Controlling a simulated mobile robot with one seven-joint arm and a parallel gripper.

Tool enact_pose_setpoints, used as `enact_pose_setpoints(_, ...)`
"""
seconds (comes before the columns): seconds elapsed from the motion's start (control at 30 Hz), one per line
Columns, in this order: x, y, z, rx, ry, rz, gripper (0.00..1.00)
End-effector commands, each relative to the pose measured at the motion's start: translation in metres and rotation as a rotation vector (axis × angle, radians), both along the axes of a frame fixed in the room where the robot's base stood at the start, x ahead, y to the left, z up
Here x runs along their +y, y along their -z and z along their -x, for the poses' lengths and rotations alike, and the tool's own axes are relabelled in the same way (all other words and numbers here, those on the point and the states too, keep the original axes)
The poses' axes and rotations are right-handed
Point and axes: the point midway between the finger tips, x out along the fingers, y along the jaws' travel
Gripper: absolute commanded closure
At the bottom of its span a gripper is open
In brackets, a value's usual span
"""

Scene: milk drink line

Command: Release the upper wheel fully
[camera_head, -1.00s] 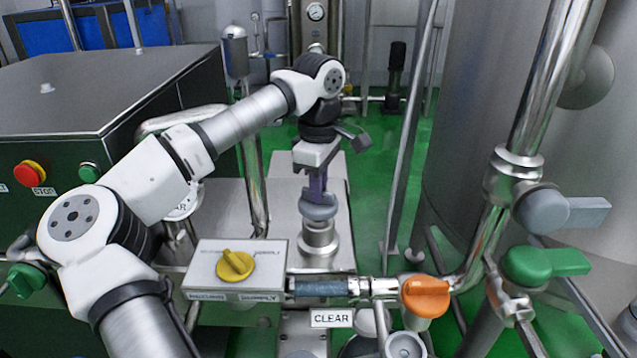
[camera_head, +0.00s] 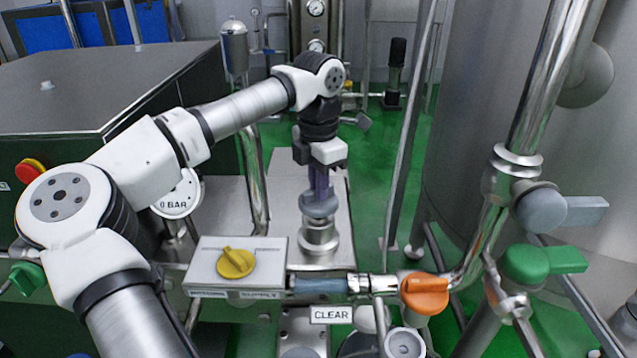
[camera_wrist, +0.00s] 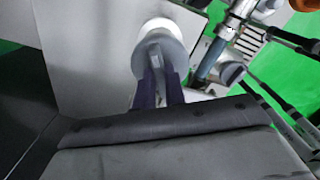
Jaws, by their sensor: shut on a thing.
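A grey hand wheel (camera_head: 318,208) sits on top of a short metal post on the steel plate, near the middle of the head view. In the wrist view the wheel (camera_wrist: 176,55) shows as a grey disc with a raised bar across it. My gripper (camera_head: 319,191) points straight down from above. Its two dark purple fingers are shut on the raised bar, one on each side, as the wrist view (camera_wrist: 161,78) shows. I cannot tell from the frames how far the wheel is turned.
A box with a yellow knob (camera_head: 236,263) stands in front, left of an orange handle (camera_head: 424,293). A "0 BAR" gauge (camera_head: 176,197) is behind my forearm. A slanted steel pole (camera_head: 408,140) stands right of the wheel. Green and grey valve handles are farther right.

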Motion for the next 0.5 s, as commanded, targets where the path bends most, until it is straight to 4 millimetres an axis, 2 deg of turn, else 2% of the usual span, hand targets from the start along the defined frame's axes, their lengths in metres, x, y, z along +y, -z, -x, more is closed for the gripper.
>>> enact_pose_setpoints(0.5, 0.0012, -0.0005, -0.0006, -0.003, -0.494, -0.002, 1.00)
